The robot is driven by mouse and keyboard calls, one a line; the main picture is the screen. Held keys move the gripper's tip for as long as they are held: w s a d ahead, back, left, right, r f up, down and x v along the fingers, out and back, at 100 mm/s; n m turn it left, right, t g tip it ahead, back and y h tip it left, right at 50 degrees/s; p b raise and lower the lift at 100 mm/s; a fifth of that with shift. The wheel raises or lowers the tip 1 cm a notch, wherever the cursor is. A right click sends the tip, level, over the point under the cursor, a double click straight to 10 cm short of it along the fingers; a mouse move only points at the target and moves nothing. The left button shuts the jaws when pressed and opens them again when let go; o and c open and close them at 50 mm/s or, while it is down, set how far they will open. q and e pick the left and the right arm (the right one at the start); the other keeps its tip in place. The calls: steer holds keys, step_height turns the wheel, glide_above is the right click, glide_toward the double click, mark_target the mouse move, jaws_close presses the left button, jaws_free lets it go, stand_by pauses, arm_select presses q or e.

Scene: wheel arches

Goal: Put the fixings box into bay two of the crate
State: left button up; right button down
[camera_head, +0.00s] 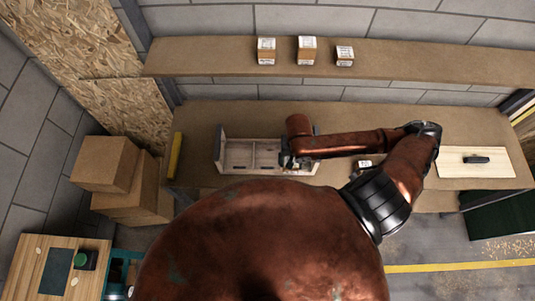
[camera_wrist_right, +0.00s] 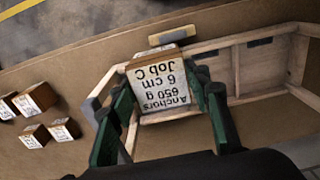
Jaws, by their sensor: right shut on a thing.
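My right gripper (camera_wrist_right: 160,95) is shut on a fixings box (camera_wrist_right: 160,82), a small brown carton. Its white label reads Anchors, 650 g, 6 cm, Job C. The wooden crate (camera_head: 238,172), divided into bays, stands on the workbench. My right gripper (camera_head: 288,161) is over the crate's right part in the head view. In the right wrist view the box is at the left end of the crate (camera_wrist_right: 265,37) and covers part of it. I cannot tell how far above the crate floor it is. My left gripper is not in view.
Three small boxes (camera_head: 307,50) stand on the shelf (camera_head: 420,65). Several small labelled boxes (camera_wrist_right: 36,97) stand on the bench beside the crate. A pale board (camera_head: 475,160) with a dark handle lies at the bench's right. Cartons (camera_head: 105,165) are stacked at left.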

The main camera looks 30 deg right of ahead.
steer(key=w+a+f, duration=0.1)
steer(key=w+f, duration=0.2)
steer(key=w, duration=0.1)
steer(key=w+a+f+p, duration=0.1)
steer(key=w+f, duration=0.2)
steer(key=w, duration=0.2)
steer(key=w+a+f, duration=0.1)
steer(key=w+f, duration=0.3)
steer(key=shift+w, duration=0.3)
steer(key=shift+f, duration=1.45)
steer(key=c, duration=1)
jaws_free()
steer(key=shift+f, duration=0.15)
steer(key=shift+c, duration=0.2)
step_height(320, 180, up, 12)
